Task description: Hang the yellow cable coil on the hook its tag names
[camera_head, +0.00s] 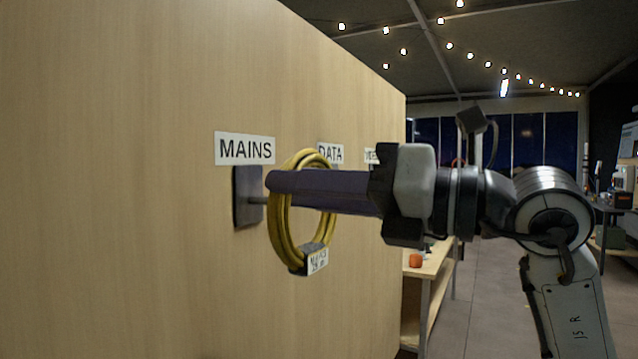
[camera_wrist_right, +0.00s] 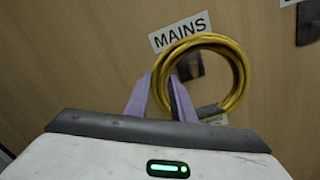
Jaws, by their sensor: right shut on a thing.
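The yellow cable coil (camera_head: 279,228) hangs as an upright ring in my right gripper (camera_head: 272,182), which is shut on its upper part. Its white tag (camera_head: 318,262) hangs at the bottom on a dark band and reads MAINS, with a smaller line that is hard to read. The dark MAINS hook (camera_head: 247,197) is on the wooden wall under the MAINS label (camera_head: 245,149), just left of the coil. In the right wrist view the hook's plate (camera_wrist_right: 190,67) shows through the coil (camera_wrist_right: 240,75). I cannot tell whether the peg is inside the ring. My left gripper is out of view.
A DATA label (camera_head: 331,153) and another partly hidden label (camera_head: 371,156) are farther along the wall (camera_head: 110,200). A wooden bench (camera_head: 432,268) with an orange object (camera_head: 415,260) stands beyond. Open floor (camera_head: 480,300) lies to the right.

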